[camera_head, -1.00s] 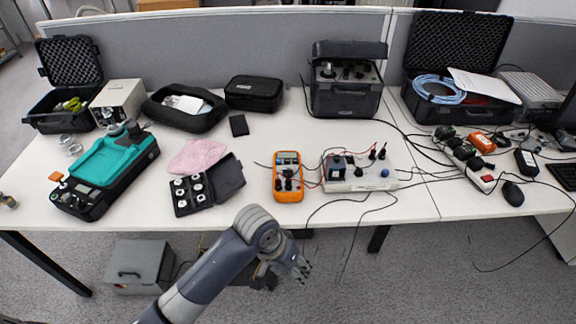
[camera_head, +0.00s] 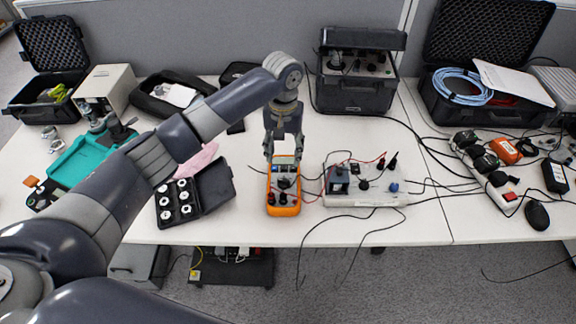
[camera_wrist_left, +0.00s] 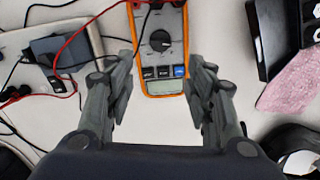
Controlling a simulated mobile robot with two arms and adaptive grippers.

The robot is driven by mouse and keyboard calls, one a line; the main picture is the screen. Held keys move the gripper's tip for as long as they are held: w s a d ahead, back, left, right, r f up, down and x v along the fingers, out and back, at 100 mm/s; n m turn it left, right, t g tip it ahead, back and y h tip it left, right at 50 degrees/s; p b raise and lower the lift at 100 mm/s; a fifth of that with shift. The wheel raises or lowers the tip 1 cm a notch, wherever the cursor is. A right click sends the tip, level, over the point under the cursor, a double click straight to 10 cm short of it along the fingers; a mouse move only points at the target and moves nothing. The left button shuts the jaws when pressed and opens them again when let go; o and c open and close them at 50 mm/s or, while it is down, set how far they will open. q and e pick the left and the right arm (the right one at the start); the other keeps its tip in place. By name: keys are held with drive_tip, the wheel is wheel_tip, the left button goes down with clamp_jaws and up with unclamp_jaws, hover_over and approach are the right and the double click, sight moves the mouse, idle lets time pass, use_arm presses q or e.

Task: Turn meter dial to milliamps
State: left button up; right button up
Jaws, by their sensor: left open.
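The orange multimeter (camera_head: 284,207) lies on the white table in the middle of the head view. In the left wrist view its orange body (camera_wrist_left: 161,70) is at the top centre, with a round black dial (camera_wrist_left: 160,41) and a row of buttons below it. My left gripper (camera_head: 283,158) is above the end of the meter farthest from me, fingers pointing down. In the wrist view its open fingers (camera_wrist_left: 163,75) stand apart on both sides of the meter, with nothing between them in grip. The dial's markings are too small to read. My right gripper is not in view.
A white device with red and black leads (camera_head: 365,186) stands right of the meter. A black case with white round pieces (camera_head: 180,202) lies to its left, near a pink cloth (camera_head: 200,160). A large black instrument case (camera_head: 355,95) stands behind. Cables cross the table's front edge.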

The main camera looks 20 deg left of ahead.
sight(284, 179)
use_arm(q)
drive_tip(key=shift+s+f, duration=0.7)
drive_tip(key=shift+f, duration=0.25)
wheel_tip(284, 179, down, 3)
drive_tip(key=shift+f+p, duration=0.2)
drive_tip(key=shift+p, duration=0.1)
drive_tip(key=f, duration=0.3)
drive_tip(key=shift+w, duration=0.25)
drive_tip(key=shift+f, duration=0.8)
drive_tip(key=shift+c, duration=0.3)
drive_tip(key=c, duration=1)
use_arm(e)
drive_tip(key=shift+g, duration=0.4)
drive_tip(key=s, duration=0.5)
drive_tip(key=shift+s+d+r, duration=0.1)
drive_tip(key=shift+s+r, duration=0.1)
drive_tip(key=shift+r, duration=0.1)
